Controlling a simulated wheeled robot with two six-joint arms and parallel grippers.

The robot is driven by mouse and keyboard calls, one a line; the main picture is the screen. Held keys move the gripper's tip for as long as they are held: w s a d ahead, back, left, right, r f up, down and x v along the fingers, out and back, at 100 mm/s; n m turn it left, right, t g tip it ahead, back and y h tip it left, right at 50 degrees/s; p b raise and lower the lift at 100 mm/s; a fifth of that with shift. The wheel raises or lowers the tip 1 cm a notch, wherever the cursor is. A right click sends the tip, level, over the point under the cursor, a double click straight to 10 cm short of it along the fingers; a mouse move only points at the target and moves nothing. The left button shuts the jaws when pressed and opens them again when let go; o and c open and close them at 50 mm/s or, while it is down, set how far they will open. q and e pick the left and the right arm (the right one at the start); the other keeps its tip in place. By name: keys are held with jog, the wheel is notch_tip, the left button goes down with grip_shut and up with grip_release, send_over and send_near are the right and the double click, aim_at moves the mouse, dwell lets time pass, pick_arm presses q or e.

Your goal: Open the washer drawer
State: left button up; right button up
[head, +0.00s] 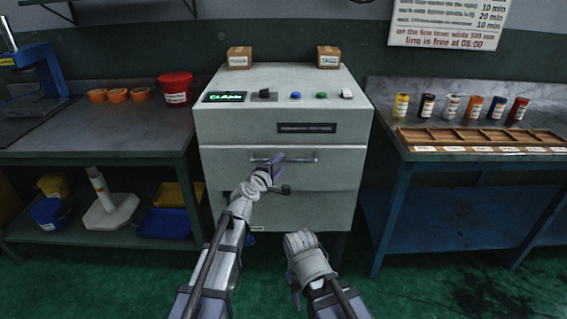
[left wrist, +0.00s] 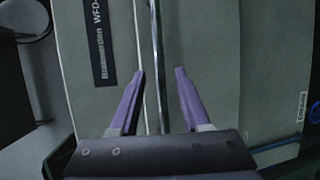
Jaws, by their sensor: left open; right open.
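The washer (head: 283,110) is a grey-white cabinet in the middle of the head view. Its drawer (head: 335,175) looks shut, its front flush with the body, with a horizontal metal bar handle (head: 303,157). My left gripper (head: 277,163) is at the handle, its purple fingers open. In the left wrist view the handle bar (left wrist: 155,40) runs between the two open fingertips of my left gripper (left wrist: 160,73); I cannot tell whether either touches it. My right gripper (head: 301,243) is low in front of the washer, away from the handle; its fingers are hard to make out.
Two small boxes (head: 239,58) stand on the washer top, behind its buttons. A left bench (head: 130,130) holds orange rings and a red tub. A blue right bench (head: 450,205) holds several film canisters and a divided wooden tray. Green floor is free in front.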

aim_at(283, 161)
pick_arm(q)
jog(key=x, duration=0.4)
jog(key=shift+w+f+b, duration=0.1)
jog(key=shift+w+b, duration=0.05)
jog(key=shift+b, duration=0.15)
jog(key=shift+c, duration=0.3)
grip_shut()
dwell(0.8)
